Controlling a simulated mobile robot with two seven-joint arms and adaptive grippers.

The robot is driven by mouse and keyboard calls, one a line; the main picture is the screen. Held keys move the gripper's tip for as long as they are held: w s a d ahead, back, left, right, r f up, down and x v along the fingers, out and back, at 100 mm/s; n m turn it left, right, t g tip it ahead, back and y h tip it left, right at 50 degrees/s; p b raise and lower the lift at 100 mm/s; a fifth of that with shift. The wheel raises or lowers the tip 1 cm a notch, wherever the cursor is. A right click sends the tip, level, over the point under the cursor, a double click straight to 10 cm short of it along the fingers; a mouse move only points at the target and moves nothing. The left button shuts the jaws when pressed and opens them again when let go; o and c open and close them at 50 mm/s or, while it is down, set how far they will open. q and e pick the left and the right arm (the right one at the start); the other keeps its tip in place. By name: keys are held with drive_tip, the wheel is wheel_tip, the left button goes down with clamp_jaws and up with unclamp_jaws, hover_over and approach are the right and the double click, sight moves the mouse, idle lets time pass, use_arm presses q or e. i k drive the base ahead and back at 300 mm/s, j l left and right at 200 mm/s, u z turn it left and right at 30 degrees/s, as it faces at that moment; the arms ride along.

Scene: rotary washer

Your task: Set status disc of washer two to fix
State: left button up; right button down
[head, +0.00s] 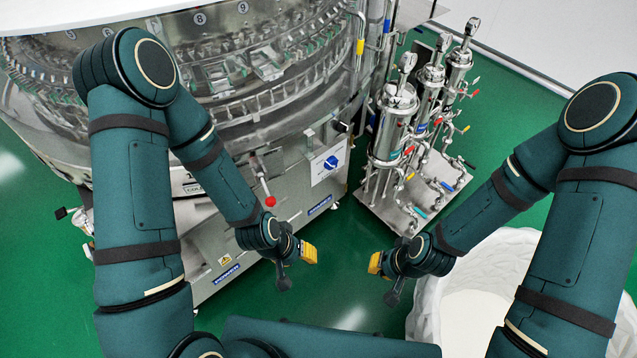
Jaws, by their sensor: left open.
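The big steel rotary washer (200,215) fills the upper left of the head view. A white plate with a blue round mark (331,162) is on its front right panel; this may be the status disc, but its lettering is too small to read. My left gripper (297,268) is open and empty, below and left of the plate and well apart from it. My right gripper (382,277) is empty-looking, below and right of the plate; its jaws are too small and turned to judge. I cannot tell which washer number this is.
A lever with a red knob (268,193) sticks out from the washer front. A skid of steel filter housings (400,120) with gauges and valves stands right of the washer. A white ribbed bin (503,248) is at lower right. Green floor is free between my grippers.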

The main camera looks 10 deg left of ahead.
sight(332, 162)
drive_tip(key=i+l, duration=0.1)
drive_tip(key=i, duration=0.35)
drive_tip(key=i+l+z, duration=0.1)
drive_tip(key=i, duration=0.35)
